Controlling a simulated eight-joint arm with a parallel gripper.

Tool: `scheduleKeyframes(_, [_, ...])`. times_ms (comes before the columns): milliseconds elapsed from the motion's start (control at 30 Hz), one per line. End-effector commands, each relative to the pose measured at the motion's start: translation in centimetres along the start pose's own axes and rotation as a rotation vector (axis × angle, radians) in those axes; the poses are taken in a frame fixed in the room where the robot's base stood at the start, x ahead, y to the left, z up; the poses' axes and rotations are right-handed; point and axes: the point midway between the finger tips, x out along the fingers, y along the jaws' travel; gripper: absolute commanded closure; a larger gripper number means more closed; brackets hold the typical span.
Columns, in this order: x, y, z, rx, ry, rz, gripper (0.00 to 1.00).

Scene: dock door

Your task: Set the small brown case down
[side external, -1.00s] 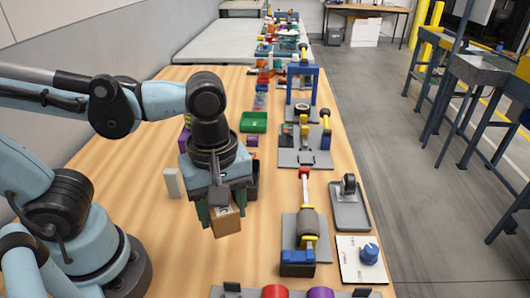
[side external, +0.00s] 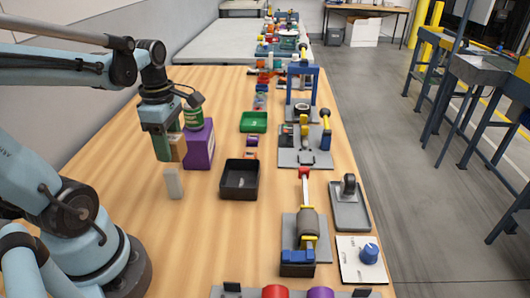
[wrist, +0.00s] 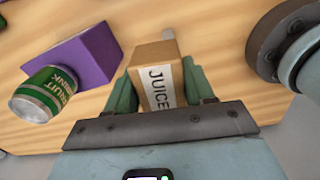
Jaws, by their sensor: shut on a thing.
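The small brown case (side external: 178,148) is a cardboard-coloured box, and its white label reads JUICE in the wrist view (wrist: 155,62). My gripper (side external: 170,144) is shut on it, with a green finger on each side in the wrist view (wrist: 160,92). The case is roughly upright, just left of a purple box (side external: 202,148) in the side view. I cannot tell whether its underside touches the table. The gripper hides part of the case.
A green drink can (wrist: 42,95) stands on the purple box. A pale upright block (side external: 173,183) stands in front of the case. A black open tray (side external: 239,194) is to the right, a green tray (side external: 253,127) behind it. Bare wood lies between the pale block and black tray.

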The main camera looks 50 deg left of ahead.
Motion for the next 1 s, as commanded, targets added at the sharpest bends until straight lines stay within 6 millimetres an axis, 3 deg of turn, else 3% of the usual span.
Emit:
scheduleKeyframes(267, [0.5, 0.8, -2.7, -0.080, 0.000, 0.000, 0.79])
scheduleKeyframes(733, [5.7, 3.0, -11.0, -0.079, 0.000, 0.000, 0.79])
scheduleKeyframes(1000, [7.0, 3.5, -13.0, -0.074, 0.000, 0.000, 0.79])
